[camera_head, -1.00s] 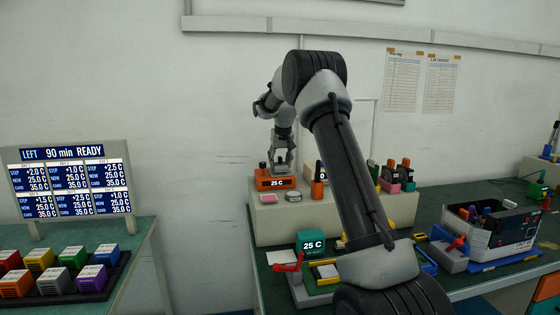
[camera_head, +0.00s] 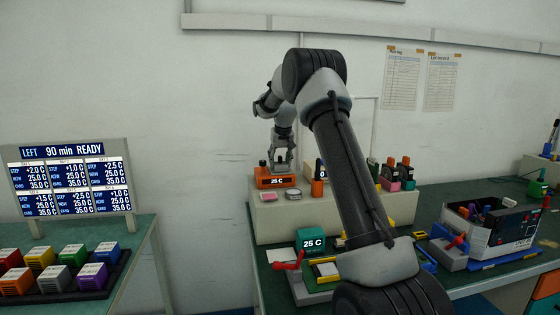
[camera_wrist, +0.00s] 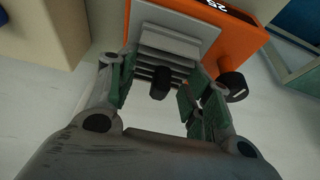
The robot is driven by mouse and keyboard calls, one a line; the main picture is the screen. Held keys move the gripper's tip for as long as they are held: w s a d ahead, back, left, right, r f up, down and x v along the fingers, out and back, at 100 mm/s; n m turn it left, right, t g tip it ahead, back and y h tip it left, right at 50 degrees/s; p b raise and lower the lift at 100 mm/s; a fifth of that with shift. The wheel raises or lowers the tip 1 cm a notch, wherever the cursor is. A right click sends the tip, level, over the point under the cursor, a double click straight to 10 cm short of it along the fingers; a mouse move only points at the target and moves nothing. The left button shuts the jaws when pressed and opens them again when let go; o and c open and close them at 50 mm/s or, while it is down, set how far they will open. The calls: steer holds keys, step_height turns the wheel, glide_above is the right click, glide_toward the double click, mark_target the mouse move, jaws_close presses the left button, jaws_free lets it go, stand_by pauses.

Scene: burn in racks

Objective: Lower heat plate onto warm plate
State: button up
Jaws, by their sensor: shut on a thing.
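The warm plate is an orange unit (camera_head: 276,180) with a "25 C" readout, on a beige raised shelf. It also shows at the top of the wrist view (camera_wrist: 240,42), with a black knob at its side. The heat plate is a grey finned block (camera_wrist: 172,45) with a dark stem. My gripper (camera_head: 283,165) is right over the orange unit, pointing down. In the wrist view my gripper (camera_wrist: 160,92) has its green-padded fingers on either side of the stem, shut on the heat plate. I cannot tell whether the block touches the orange unit.
A green "25 C" unit (camera_head: 310,240) stands in front. An open box (camera_head: 495,225) stands to the right. The wall is close behind.

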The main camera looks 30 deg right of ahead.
steer(key=o, duration=1.2)
steer(key=v, duration=1.2)
steer(key=s+f+g, duration=0.1)
steer(key=s+f, duration=0.4)
steer(key=f, duration=0.1)
steer(key=shift+s+a+r+n+t+y, duration=0.4)
steer(key=shift+s+a, duration=1.6)
steer(key=shift+s, duration=5.1)
steer(key=shift+s+a+r+n, duration=0.15)
steer(key=shift+s+a+n, duration=1.2)
steer(key=shift+s, duration=5.75)
steer(key=shift+s+a+r+m+t+y, duration=0.25)
steer(key=shift+s+a, duration=2.45)
steer(key=shift+s, duration=4.4)
